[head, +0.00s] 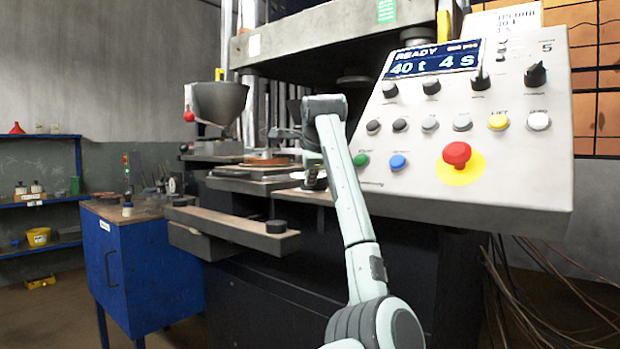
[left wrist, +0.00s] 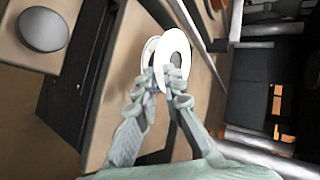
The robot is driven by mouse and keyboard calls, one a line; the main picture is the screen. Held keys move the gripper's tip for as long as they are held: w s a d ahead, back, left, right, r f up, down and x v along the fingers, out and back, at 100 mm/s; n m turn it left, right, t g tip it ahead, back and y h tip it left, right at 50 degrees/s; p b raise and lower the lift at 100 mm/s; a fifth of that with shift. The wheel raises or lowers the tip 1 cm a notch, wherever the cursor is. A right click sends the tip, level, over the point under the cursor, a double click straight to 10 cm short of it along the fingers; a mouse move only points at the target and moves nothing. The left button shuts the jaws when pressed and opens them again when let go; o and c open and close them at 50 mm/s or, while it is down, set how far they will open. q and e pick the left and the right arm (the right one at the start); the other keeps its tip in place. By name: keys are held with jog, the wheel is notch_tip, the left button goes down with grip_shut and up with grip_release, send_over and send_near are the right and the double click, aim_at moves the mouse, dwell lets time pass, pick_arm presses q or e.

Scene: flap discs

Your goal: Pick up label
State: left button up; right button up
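In the left wrist view a flat white ring, the label (left wrist: 180,38), stands out at the fingertips, with its hole showing. My left gripper (left wrist: 163,76) has its fingertips close together over the lower part of this label and looks shut on it; the fingers hide part of the white shape. A second white ring edge (left wrist: 148,50) shows just left of it, over the brown surface. In the head view my left gripper (head: 286,133) is small and partly lost against the press, left of my wrist. My right gripper is not in view.
The press has a brown-topped ledge (head: 230,220) with black knobs in front. A sloped control panel (head: 540,100) stands close to the right of my arm. A metal hopper (head: 220,102) and a blue cabinet (head: 125,265) are at the left. The brown surface (left wrist: 115,85) lies below the gripper.

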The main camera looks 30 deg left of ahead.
pick_arm(q)
grip_shut()
dwell(0.3)
notch_tip(320, 180, up, 3)
jog(key=shift+f+p, duration=0.15)
jog(key=shift+p, duration=1)
jog(key=shift+f, duration=0.1)
